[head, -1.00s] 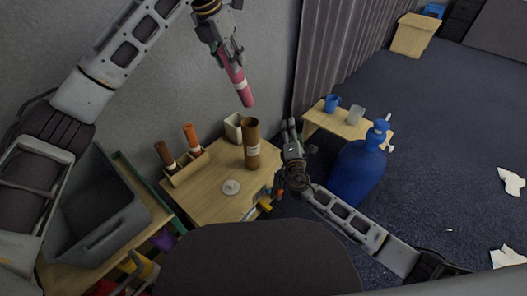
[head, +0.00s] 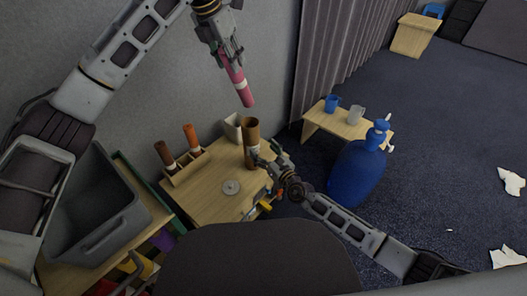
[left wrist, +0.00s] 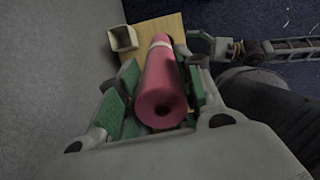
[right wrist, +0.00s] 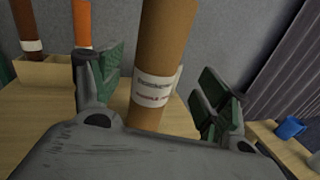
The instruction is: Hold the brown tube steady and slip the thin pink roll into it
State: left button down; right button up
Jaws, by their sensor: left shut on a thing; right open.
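The pink roll (head: 237,84) is held by my left gripper (head: 231,62), tilted, in the air above the table and above the brown tube's height. In the left wrist view the pink roll (left wrist: 161,84) lies between the green finger pads, its near end showing a small hole. The brown tube (head: 252,136) stands upright on the wooden table, open at the top. My right gripper (head: 266,160) is open with its fingers around the tube's lower part. In the right wrist view the tube (right wrist: 158,60), with its white label, stands between the spread fingers, with a gap to the right finger.
A wooden rack (head: 186,168) with a dark brown and an orange roll stands left of the tube. A white square cup (head: 233,127) is behind it, and a white disc (head: 231,187) lies in front. A grey bin (head: 95,215) is at left.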

aim_at(250, 125)
jog(key=shift+a+f+n, duration=0.1)
jog(key=shift+n, duration=0.3)
jog(key=shift+w+a, duration=0.1)
jog(key=x, duration=1.1)
jog(key=shift+w, duration=0.3)
dwell(0.5)
jog(key=shift+a, duration=0.15)
jog(key=shift+c, duration=0.4)
